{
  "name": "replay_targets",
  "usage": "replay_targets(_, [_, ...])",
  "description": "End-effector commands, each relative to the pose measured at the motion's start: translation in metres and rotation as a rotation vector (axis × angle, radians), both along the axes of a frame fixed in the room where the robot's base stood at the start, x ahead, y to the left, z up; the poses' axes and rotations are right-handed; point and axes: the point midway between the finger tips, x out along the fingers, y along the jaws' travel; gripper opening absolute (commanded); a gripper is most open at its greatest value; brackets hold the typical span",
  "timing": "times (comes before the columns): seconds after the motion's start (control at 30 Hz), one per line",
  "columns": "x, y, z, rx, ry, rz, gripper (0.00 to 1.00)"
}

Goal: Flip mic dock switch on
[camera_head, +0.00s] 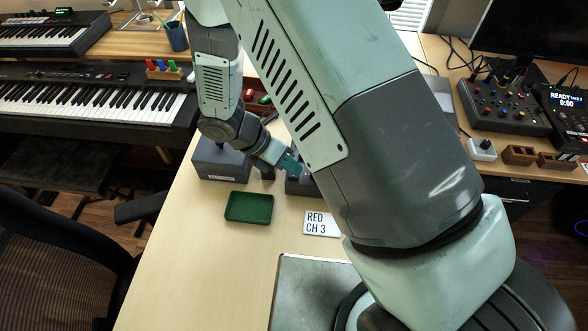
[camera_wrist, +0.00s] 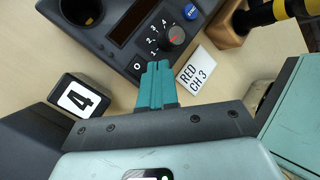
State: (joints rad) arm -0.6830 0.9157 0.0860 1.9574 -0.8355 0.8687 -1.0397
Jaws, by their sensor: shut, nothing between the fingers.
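In the head view, my gripper (camera_head: 294,164) is above the dock (camera_head: 298,186), which my arm mostly hides.
A green tray (camera_head: 249,207) and a grey box (camera_head: 214,160) stand left. The desk's front left is clear.

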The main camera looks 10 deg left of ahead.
Motion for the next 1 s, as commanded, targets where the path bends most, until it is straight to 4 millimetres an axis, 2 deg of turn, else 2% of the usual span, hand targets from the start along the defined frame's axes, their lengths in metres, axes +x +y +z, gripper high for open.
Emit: replay_targets(1.0, [0.0002, 0.0000, -0.0076, -0.001, -0.001, 0.000, 0.00])
